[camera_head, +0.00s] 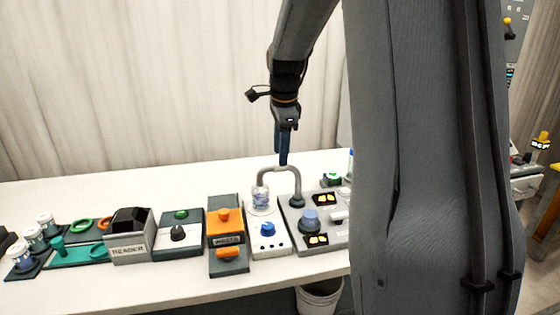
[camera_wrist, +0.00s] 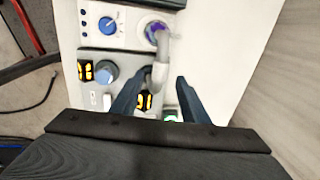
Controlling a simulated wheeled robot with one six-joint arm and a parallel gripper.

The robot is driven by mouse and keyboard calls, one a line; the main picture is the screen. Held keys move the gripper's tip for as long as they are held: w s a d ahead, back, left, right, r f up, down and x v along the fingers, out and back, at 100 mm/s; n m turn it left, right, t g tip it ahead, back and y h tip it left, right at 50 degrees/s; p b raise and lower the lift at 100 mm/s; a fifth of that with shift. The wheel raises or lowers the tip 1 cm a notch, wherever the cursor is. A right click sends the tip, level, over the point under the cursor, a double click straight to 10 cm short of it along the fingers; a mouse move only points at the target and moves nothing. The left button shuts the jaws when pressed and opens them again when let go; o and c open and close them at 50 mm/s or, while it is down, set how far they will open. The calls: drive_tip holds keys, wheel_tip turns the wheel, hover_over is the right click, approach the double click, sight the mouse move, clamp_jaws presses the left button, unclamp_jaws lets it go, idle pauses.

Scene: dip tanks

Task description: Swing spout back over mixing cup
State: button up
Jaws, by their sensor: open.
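The grey hooked spout (camera_head: 279,168) rises from a grey panel and arches left. Its tip hangs over the clear mixing cup (camera_head: 260,201), which has bluish contents and stands on a white unit. My gripper (camera_head: 283,162) points down just above the top of the spout. In the wrist view my gripper (camera_wrist: 159,84) is open, with one finger on each side of the spout (camera_wrist: 158,74). The spout's end lies over the purple-looking cup (camera_wrist: 155,31). I cannot tell whether the fingers touch the spout.
The grey panel (camera_head: 327,228) has a blue-grey knob (camera_head: 309,220) and yellow displays. The white unit has a blue knob (camera_head: 267,229). A white bin (camera_head: 319,297) is below the table.

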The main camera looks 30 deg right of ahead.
drive_tip(key=shift+w+d+f+p, duration=0.1)
drive_tip(key=shift+w+f+p, duration=0.1)
drive_tip(key=shift+f, duration=0.85)
drive_tip(key=shift+w+f+p, duration=0.15)
drive_tip(key=shift+w+f, duration=0.05)
drive_tip(key=shift+f, duration=0.85)
drive_tip(key=shift+c, duration=0.3)
clamp_jaws()
